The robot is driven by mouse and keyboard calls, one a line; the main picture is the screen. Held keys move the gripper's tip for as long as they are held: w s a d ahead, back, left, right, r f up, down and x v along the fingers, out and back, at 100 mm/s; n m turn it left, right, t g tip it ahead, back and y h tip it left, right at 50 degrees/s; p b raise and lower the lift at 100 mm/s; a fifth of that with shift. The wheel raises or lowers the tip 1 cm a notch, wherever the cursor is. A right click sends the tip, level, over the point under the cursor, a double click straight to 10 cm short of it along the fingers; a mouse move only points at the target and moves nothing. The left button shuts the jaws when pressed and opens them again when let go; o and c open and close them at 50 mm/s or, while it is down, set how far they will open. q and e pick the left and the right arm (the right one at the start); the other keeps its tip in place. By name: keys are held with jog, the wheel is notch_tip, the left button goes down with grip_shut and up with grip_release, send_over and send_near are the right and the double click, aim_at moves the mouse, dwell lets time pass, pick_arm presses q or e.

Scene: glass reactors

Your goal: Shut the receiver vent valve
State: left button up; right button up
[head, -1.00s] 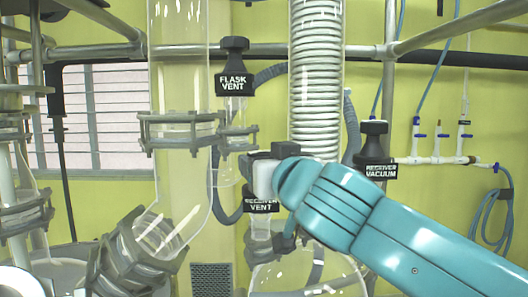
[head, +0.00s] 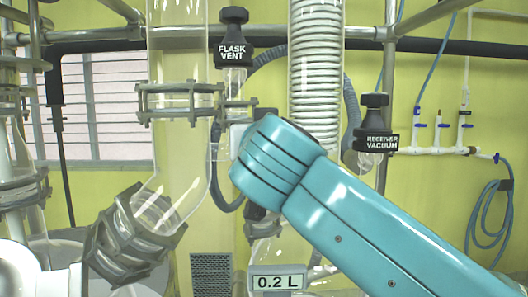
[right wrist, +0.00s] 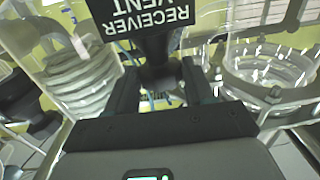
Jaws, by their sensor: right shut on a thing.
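The receiver vent valve shows in the right wrist view as a black handle (right wrist: 160,62) with an upside-down RECEIVER VENT label (right wrist: 145,14). My right gripper (right wrist: 160,88) has a dark finger on each side of the handle and is shut on it. In the head view my teal right wrist covers the valve and its label, and the fingertips are mostly hidden behind it. Whether the valve is open or shut cannot be seen. My left gripper is not in view.
The flask vent valve (head: 233,38) stands close above my right wrist. The receiver vacuum valve (head: 375,125) is to the right. A glass tube (head: 178,55) and the coiled condenser (head: 316,70) stand close by. A 0.2 L label (head: 277,282) is below.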

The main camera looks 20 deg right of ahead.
jog(key=shift+a+m+g+h, duration=0.2)
jog(key=shift+m+g+h, duration=0.3)
jog(key=shift+m+h, duration=0.65)
jog(key=shift+n+h, duration=0.25)
jog(key=o, duration=0.8)
jog(key=shift+c, duration=0.2)
jog(key=b+v, duration=0.4)
jog(key=v, duration=1.2)
jog(key=shift+b, duration=0.4)
jog(key=shift+s, duration=0.1)
jog(key=shift+f, duration=0.1)
